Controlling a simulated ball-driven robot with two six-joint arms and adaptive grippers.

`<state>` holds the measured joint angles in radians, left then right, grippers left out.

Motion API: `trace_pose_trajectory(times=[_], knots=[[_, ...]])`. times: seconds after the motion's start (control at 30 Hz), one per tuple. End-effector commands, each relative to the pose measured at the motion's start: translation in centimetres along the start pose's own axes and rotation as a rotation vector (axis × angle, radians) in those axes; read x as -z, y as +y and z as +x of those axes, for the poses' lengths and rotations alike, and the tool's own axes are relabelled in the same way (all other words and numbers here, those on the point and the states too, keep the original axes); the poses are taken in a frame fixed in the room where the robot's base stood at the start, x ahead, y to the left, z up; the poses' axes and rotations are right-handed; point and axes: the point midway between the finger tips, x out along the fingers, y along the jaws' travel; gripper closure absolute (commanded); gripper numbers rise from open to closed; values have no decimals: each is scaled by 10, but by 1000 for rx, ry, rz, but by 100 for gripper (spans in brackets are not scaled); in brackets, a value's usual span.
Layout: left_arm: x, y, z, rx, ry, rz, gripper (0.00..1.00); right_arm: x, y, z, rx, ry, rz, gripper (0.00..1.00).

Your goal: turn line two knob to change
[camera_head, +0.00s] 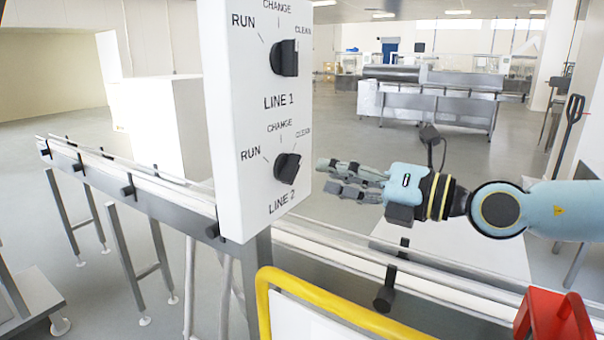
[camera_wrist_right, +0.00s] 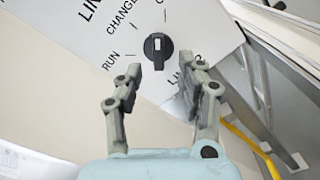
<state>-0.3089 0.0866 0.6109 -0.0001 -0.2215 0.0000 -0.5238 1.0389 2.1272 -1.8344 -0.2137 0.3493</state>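The line 2 knob (camera_head: 287,167) is a black rotary knob low on a white control panel (camera_head: 235,120), with RUN, CHANGE and CLEAN marks around it. In the right wrist view the line 2 knob (camera_wrist_right: 158,46) lies just beyond the gap between my fingers. Its raised bar appears to line up with the label starting with C at the top, not with CHANGE. My right gripper (camera_head: 327,176) is open and empty, just right of the panel at the knob's height; it also shows in the right wrist view (camera_wrist_right: 166,70). It appears apart from the knob.
The line 1 knob (camera_head: 285,58) sits above on the same panel. A conveyor rail (camera_head: 165,195) runs behind and below the panel. A yellow guard bar (camera_head: 335,304) and a red box (camera_head: 550,318) are in the foreground. Open floor and machinery (camera_head: 430,95) lie behind.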

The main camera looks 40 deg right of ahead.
Motion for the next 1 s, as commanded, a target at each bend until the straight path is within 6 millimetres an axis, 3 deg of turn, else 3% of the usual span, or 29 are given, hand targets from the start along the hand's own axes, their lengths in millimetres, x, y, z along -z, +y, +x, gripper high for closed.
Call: trace_pose_trajectory(times=[0.2,0.4,0.8,1.0], knots=[[12,4,8,-4,18,-3,60,-1,1,35,-6,-8,4,62],[16,8,14,-8,27,-4,60,0,1,57,-3,-4,3,62],[12,8,15,-8,21,-4,60,0,2,64,-2,0,2,62],[11,8,15,-8,19,-4,60,0,1,64,-2,0,2,86]])
